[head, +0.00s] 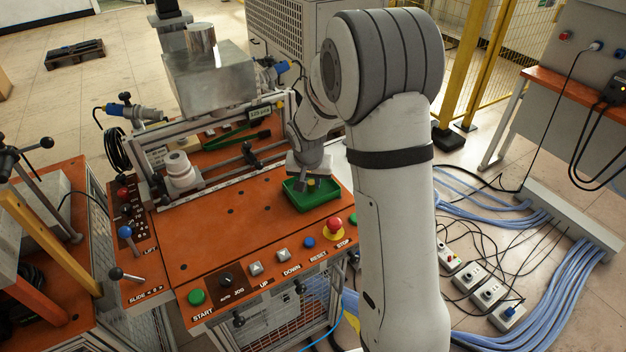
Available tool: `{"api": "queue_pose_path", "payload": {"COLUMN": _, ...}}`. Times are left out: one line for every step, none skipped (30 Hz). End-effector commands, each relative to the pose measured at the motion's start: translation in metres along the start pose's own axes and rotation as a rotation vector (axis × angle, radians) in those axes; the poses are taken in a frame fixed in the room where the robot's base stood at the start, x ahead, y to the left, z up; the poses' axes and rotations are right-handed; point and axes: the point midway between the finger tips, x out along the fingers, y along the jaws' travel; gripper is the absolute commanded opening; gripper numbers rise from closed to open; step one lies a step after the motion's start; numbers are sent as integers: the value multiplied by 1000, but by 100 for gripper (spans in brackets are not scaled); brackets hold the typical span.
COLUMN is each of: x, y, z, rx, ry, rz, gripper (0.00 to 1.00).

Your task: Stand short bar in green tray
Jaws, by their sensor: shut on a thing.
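The green tray (316,201) sits on the orange bench top at its right end. My gripper (309,182) reaches down from behind my arm and is low over the tray, with its fingertips at about the height of the tray walls. It is shut on a small piece, taken to be the short bar, which is mostly hidden between the fingers. Whether the bar touches the tray floor, and whether it is upright, cannot be told.
The red stop button (334,224) is just in front of the tray, with several other buttons along the bench's front edge. A metal frame with a boxy head (208,78) stands behind. The orange bench top (215,235) left of the tray is clear.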

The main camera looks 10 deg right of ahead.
Motion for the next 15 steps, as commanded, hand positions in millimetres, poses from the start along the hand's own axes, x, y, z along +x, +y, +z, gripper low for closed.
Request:
{"api": "queue_pose_path", "payload": {"x": 0, "y": 0, "z": 0, "rx": 0, "ry": 0, "rz": 0, "gripper": 0}}
{"api": "queue_pose_path", "payload": {"x": 1, "y": 0, "z": 0, "rx": 0, "ry": 0, "rz": 0, "gripper": 0}}
{"api": "queue_pose_path", "payload": {"x": 2, "y": 0, "z": 0, "rx": 0, "ry": 0, "rz": 0, "gripper": 0}}
{"api": "queue_pose_path", "payload": {"x": 4, "y": 0, "z": 1, "rx": 1, "ry": 0, "rz": 0, "gripper": 0}}
{"api": "queue_pose_path", "payload": {"x": 3, "y": 0, "z": 1, "rx": 1, "ry": 0, "rz": 0, "gripper": 22}}
{"api": "queue_pose_path", "payload": {"x": 2, "y": 0, "z": 0, "rx": 1, "ry": 0, "rz": 0, "gripper": 25}}
{"api": "queue_pose_path", "payload": {"x": 2, "y": 0, "z": 0, "rx": 1, "ry": 0, "rz": 0, "gripper": 27}}
{"api": "queue_pose_path", "payload": {"x": 2, "y": 0, "z": 0, "rx": 1, "ry": 0, "rz": 0, "gripper": 30}}
{"api": "queue_pose_path", "payload": {"x": 2, "y": 0, "z": 0, "rx": 1, "ry": 0, "rz": 0, "gripper": 33}}
{"api": "queue_pose_path", "payload": {"x": 2, "y": 0, "z": 0, "rx": 1, "ry": 0, "rz": 0, "gripper": 35}}
{"api": "queue_pose_path", "payload": {"x": 2, "y": 0, "z": 0, "rx": 1, "ry": 0, "rz": 0, "gripper": 38}}
{"api": "queue_pose_path", "payload": {"x": 2, "y": 0, "z": 0, "rx": 1, "ry": 0, "rz": 0, "gripper": 41}}
{"api": "queue_pose_path", "payload": {"x": 2, "y": 0, "z": 0, "rx": 1, "ry": 0, "rz": 0, "gripper": 42}}
{"api": "queue_pose_path", "payload": {"x": 2, "y": 1, "z": 0, "rx": 1, "ry": 0, "rz": 0, "gripper": 42}}
{"api": "queue_pose_path", "payload": {"x": 2, "y": 1, "z": 0, "rx": 1, "ry": 0, "rz": 0, "gripper": 42}}
